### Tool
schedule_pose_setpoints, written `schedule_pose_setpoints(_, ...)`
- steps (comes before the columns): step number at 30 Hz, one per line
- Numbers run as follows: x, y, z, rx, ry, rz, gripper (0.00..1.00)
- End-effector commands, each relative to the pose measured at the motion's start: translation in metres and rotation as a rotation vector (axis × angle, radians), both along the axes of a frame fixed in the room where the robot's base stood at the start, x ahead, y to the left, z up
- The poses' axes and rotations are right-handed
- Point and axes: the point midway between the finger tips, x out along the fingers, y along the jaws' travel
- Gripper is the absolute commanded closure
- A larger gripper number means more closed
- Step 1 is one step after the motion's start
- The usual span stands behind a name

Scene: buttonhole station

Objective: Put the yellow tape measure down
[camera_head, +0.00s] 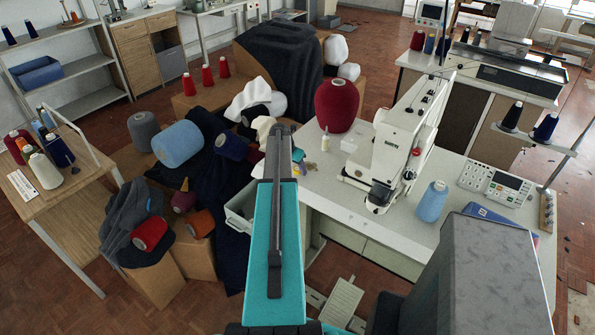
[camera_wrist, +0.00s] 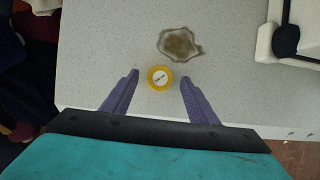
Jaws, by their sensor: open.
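The yellow tape measure (camera_wrist: 160,78) is a small round disc with a white label. In the wrist view it lies flat on the speckled grey-white tabletop (camera_wrist: 105,45), between the tips of my gripper's two purple fingers. My gripper (camera_wrist: 159,77) is open, with a gap on each side of the tape measure; neither finger appears to touch it. In the head view my arm reaches over the left edge of the sewing machine table (camera_head: 345,205), and the arm hides most of the gripper.
A brown stain (camera_wrist: 180,43) lies just beyond the tape measure. The white sewing machine (camera_head: 395,145), a red yarn cone (camera_head: 337,104) and a blue cone (camera_head: 431,202) stand on the table. Fabric and cones crowd the left side.

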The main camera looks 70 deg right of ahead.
Motion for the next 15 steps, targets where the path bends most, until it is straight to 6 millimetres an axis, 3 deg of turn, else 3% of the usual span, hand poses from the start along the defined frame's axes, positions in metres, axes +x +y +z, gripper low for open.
schedule_pose_setpoints(2,-0.0001,0.0000,0.0001,0.000,0.000,0.000,0.48)
schedule_pose_setpoints(9,-0.0002,-0.0001,0.0002,0.000,0.000,0.000,0.88)
schedule_pose_setpoints(15,-0.0004,-0.0002,0.0002,0.000,0.000,0.000,0.94)
